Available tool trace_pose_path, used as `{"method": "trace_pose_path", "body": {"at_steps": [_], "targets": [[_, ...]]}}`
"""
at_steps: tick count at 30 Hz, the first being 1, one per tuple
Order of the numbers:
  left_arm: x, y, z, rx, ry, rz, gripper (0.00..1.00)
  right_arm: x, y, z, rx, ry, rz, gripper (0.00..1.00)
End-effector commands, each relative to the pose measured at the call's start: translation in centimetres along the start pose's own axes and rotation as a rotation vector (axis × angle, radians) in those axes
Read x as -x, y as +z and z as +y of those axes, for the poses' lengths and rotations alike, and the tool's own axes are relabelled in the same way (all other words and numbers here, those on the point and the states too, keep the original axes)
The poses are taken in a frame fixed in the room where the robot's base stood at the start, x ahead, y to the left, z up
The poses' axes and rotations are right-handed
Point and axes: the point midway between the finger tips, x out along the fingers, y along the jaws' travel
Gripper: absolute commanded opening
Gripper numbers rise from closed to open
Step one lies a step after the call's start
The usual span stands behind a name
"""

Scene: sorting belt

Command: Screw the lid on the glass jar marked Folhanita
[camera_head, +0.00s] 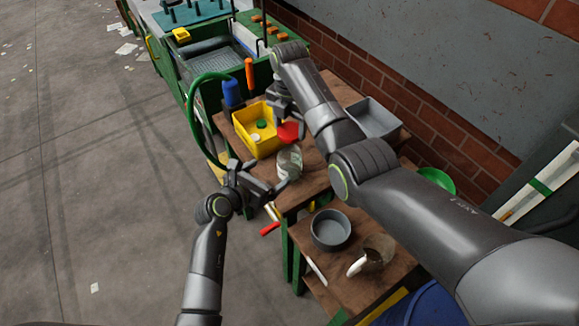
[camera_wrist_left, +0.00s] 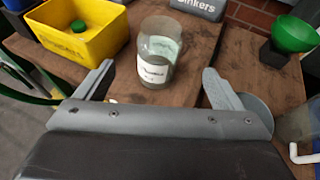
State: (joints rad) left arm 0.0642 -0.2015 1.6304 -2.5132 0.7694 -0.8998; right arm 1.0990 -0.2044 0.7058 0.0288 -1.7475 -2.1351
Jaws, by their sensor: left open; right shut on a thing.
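The glass jar (camera_head: 289,163) stands upright on the brown wooden table, and its top looks open. In the left wrist view the jar (camera_wrist_left: 158,50) carries a white label with handwriting too small to read surely. A red lid (camera_head: 289,132) is held by my right gripper (camera_head: 284,113), above and just behind the jar, apart from it. The right fingertips are partly hidden by the arm. My left gripper (camera_head: 260,177) is open in front of the jar. Its two fingers (camera_wrist_left: 158,72) point toward the jar's left and right sides, with gaps on both sides.
A blue bottle (camera_head: 231,93) stands behind the yellow bin. A round grey bowl (camera_head: 331,230) sits on a nearer surface.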

Motion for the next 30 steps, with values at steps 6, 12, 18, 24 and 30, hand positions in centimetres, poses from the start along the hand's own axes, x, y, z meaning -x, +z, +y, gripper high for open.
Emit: {"method": "trace_pose_path", "body": {"at_steps": [6, 12, 18, 24, 30], "targets": [[0.0, 0.1, 0.1, -0.016, 0.003, 0.004, 0.89, 0.1, -0.1, 0.1, 0.014, 0.0, 0.0, 0.38], [-0.1, 0.1, 0.1, -0.015, 0.003, 0.004, 0.89, 0.1, -0.1, 0.1, 0.012, 0.0, 0.0, 0.38], [-1.5, 0.1, 0.1, -0.014, 0.002, 0.003, 0.89, 0.1, -0.1, 0.1, 0.011, 0.0, 0.0, 0.38], [-4.2, 0.2, 0.1, -0.014, 0.002, 0.004, 0.89, 0.1, 0.0, 0.1, 0.011, 0.0, 0.0, 0.38], [-6.8, 0.2, 0.1, -0.014, 0.001, 0.003, 0.89, 0.1, -0.1, 0.1, 0.011, 0.0, 0.001, 0.38]]}}
